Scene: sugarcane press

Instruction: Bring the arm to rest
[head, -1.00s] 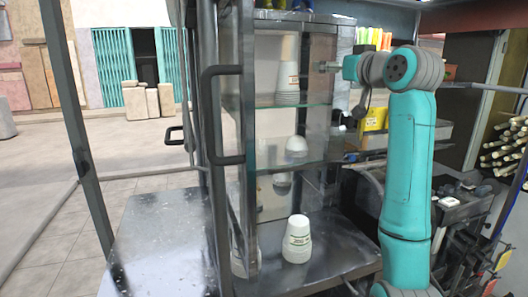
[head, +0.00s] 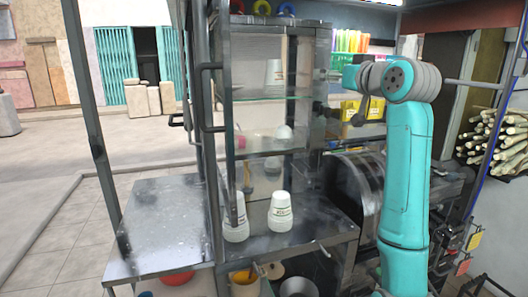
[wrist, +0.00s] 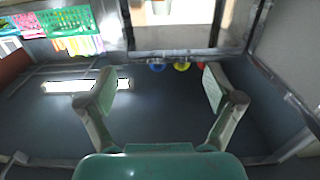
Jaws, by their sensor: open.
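My gripper (wrist: 158,88) is open in the wrist view, its two fingers spread wide with nothing between them. Beyond the fingers is a dark flat surface with a bright light strip (wrist: 85,86). In the head view my teal and grey arm stands upright on the right. Its wrist bends left at the height of the upper glass shelf (head: 270,93).
A shelf cabinet with white cups (head: 281,212) stands left of my arm. A bare metal counter (head: 165,228) lies further left. Yellow boxes (head: 350,109) are behind my wrist. Sugarcane stalks (head: 490,140) are piled at the right. Paved floor is open at the far left.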

